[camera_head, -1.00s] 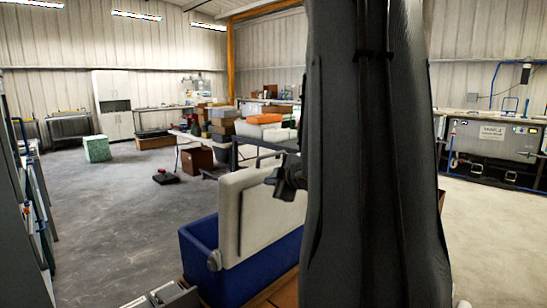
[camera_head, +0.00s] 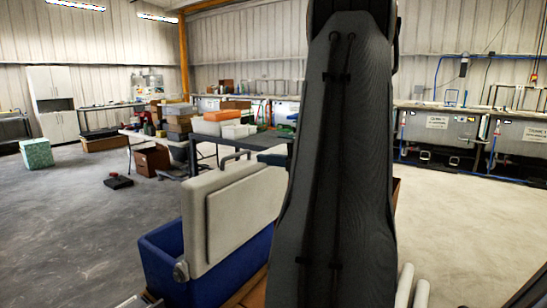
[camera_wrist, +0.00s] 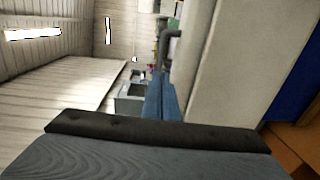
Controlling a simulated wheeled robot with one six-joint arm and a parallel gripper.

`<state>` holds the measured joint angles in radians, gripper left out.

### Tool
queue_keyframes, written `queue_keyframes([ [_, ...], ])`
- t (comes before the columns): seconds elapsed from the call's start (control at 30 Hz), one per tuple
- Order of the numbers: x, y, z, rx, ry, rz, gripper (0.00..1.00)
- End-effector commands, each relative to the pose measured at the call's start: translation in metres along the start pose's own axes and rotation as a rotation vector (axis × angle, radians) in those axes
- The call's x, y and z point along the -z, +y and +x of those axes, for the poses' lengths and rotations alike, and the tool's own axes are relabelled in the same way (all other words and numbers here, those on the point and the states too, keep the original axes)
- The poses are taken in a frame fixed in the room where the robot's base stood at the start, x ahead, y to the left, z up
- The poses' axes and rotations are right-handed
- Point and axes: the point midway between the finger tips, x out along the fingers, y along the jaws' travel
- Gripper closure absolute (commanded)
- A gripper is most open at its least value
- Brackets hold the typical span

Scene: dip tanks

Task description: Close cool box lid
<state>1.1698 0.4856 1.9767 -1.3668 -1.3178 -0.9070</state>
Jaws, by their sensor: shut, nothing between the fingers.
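The blue cool box (camera_head: 165,262) stands at the lower middle of the head view. Its cream lid (camera_head: 235,215) is open and stands upright on a round hinge at the box's side, with a grey handle (camera_head: 236,155) on its upper edge. My grey arm hides the right end of the lid and box. My gripper is largely hidden behind that arm in the head view. In the wrist view my gripper (camera_wrist: 155,132) fills the bottom, shut and empty. The lid (camera_wrist: 225,65) is close beyond it on the right, and a strip of the box (camera_wrist: 298,80) shows past it. I cannot tell whether they touch.
A dark table (camera_head: 268,139) with bins and an orange box (camera_head: 222,115) stands behind the lid. Brown cartons (camera_head: 152,160) and a dark object (camera_head: 118,181) are on the floor to the left. Tanks (camera_head: 440,135) line the right wall. Open floor lies left and right.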

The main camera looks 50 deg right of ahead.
Motion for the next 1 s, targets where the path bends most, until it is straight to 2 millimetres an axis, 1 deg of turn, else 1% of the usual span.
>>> queue_keyframes([
  [0.03,0.001,0.002,0.011,0.001,0.004,0.001,1.0],
  [0.2,0.001,0.001,0.043,0.001,0.002,0.002,1.0],
  [0.3,0.001,0.002,0.059,0.001,0.002,0.002,1.0],
  [0.43,0.0,0.001,0.074,0.001,0.0,0.001,1.0],
  [0.6,0.0,0.0,0.083,0.001,-0.001,0.001,1.0],
  [1.0,0.0,0.0,0.086,0.001,-0.001,0.0,1.0],
])
